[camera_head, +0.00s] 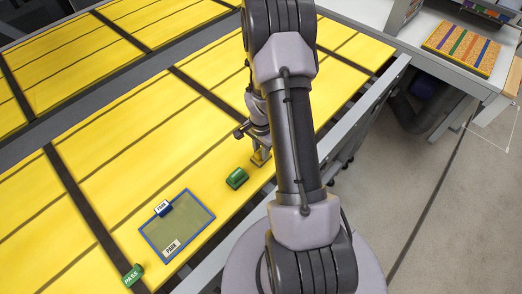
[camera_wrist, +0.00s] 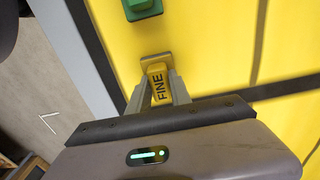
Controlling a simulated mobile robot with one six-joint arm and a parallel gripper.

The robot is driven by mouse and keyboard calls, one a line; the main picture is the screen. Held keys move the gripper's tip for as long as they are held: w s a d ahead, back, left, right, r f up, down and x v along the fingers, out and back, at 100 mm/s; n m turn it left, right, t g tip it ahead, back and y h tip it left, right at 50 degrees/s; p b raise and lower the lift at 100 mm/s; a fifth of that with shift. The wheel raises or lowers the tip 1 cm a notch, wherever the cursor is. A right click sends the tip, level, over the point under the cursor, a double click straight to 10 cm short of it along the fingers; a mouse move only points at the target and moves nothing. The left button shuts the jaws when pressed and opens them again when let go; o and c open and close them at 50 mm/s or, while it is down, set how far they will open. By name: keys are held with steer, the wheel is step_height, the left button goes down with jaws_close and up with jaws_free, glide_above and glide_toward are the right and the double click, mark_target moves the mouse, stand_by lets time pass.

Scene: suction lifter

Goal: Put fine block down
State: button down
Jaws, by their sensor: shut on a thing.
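The fine block (camera_wrist: 158,84) is yellow with the word FINE on it. In the wrist view it sits between the fingers of my gripper (camera_wrist: 161,92), which is shut on it. A yellow-brown base plate shows at the block's far end, close over the yellow surface; I cannot tell whether it touches. In the head view the block (camera_head: 258,158) is small and partly hidden by my arm, just right of a green block (camera_head: 237,178). The green block also shows at the top of the wrist view (camera_wrist: 143,6).
A blue-framed park mat (camera_head: 187,226) with a small blue-and-white tag (camera_head: 163,208) lies left of the green block. A green PASS block (camera_head: 133,275) stands near the lower left. Dark strips cross the yellow table (camera_head: 110,165). A grey rail (camera_head: 375,95) edges it on the right.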

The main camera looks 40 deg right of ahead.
steer(key=c, duration=1.2)
jaws_free()
